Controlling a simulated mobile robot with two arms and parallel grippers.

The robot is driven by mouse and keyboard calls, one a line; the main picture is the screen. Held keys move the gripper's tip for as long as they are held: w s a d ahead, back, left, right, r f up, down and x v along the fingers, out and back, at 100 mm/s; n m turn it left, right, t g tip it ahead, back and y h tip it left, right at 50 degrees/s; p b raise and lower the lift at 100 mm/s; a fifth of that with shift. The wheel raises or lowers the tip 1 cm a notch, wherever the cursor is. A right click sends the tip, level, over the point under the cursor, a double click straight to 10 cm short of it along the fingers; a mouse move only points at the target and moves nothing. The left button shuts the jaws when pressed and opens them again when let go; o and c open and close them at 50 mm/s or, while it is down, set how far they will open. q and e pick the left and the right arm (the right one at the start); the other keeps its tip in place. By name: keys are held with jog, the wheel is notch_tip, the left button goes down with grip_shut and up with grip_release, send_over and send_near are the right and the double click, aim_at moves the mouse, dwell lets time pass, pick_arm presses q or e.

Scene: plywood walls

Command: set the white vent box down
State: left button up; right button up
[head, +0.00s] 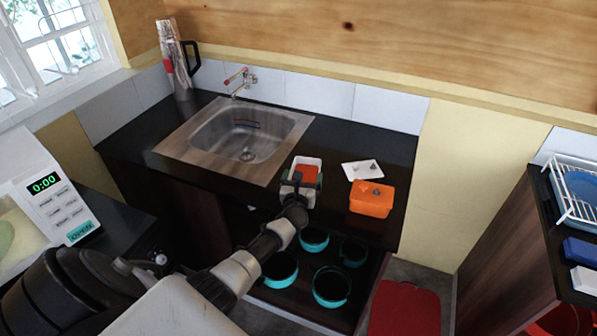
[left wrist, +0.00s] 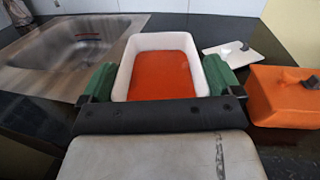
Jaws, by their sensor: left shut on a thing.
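The white vent box (head: 309,161) is an open white container with orange contents, near the front edge of the dark counter to the right of the sink. My left gripper (head: 302,181) is shut on it. In the left wrist view, the green fingers of the gripper (left wrist: 158,84) press on both sides of the box (left wrist: 162,42), which looks level. I cannot tell whether its bottom touches the counter. A white lid (head: 362,169) with a small grey vent lies flat behind and to the right. My right gripper is not in view.
An orange box (head: 371,199) with a grey vent on top stands right of the white box. A metal sink (head: 238,133) is to the left. An open drawer below holds several teal pots (head: 331,287). The black counter (head: 350,130) behind the lid is bare.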

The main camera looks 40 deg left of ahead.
pick_arm(q)
jog(key=s+d+r+m+t+h+b, duration=0.15)
jog(key=s+d+r+h, duration=0.3)
jog(key=s+d, duration=0.7)
jog(key=s+d+r+m+h, duration=0.3)
jog(key=s+d+r, duration=0.3)
jog(key=s+d, duration=0.5)
notch_tip(320, 180, down, 7)
jog(key=s+b, duration=0.3)
jog(key=b, duration=0.5)
jog(key=shift+a+b, duration=0.15)
jog(key=shift+b, duration=0.15)
